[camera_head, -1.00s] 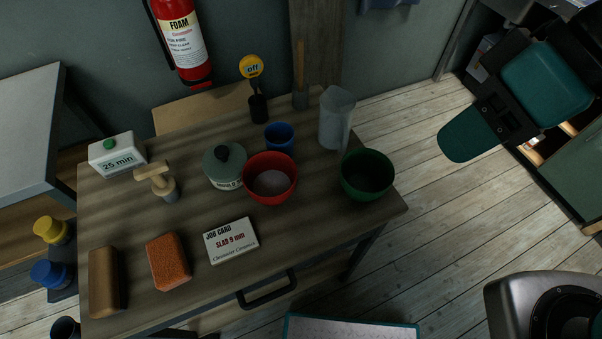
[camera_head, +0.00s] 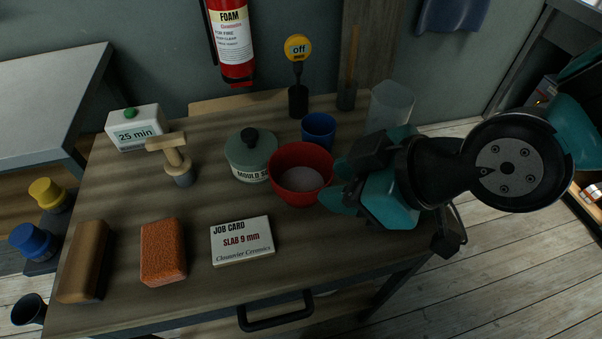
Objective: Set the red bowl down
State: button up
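The red bowl (camera_head: 300,186) stands upright on the wooden table, with pale material inside it. It is in front of the blue cup and to the right of the lidded grey-green pot. My gripper (camera_head: 340,184) is at the bowl's right side, its teal fingers pointing left towards it. The fingertips look apart, with a gap between them, and no finger shows inside the bowl. Whether a finger touches the bowl's wall I cannot tell. My gripper and wrist cover the table to the right of the bowl.
Close around the bowl are the blue cup (camera_head: 319,127), the pot (camera_head: 251,160) and the job card box (camera_head: 242,241). A translucent jug (camera_head: 391,103) stands behind my gripper. The green bowl is hidden. Bare tabletop lies in front of the red bowl.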

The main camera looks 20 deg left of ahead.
jog(key=shift+w+r+p+x, duration=0.1)
jog(key=shift+w+p+x, duration=0.1)
jog(key=shift+x, duration=1.85)
jog(key=shift+w+r+p+x, duration=0.1)
jog(key=shift+p+x, duration=0.05)
jog(key=shift+x, duration=1.95)
jog(key=shift+w+p+x, duration=0.1)
jog(key=shift+p+x, duration=0.1)
jog(key=shift+x, duration=1.85)
grip_shut()
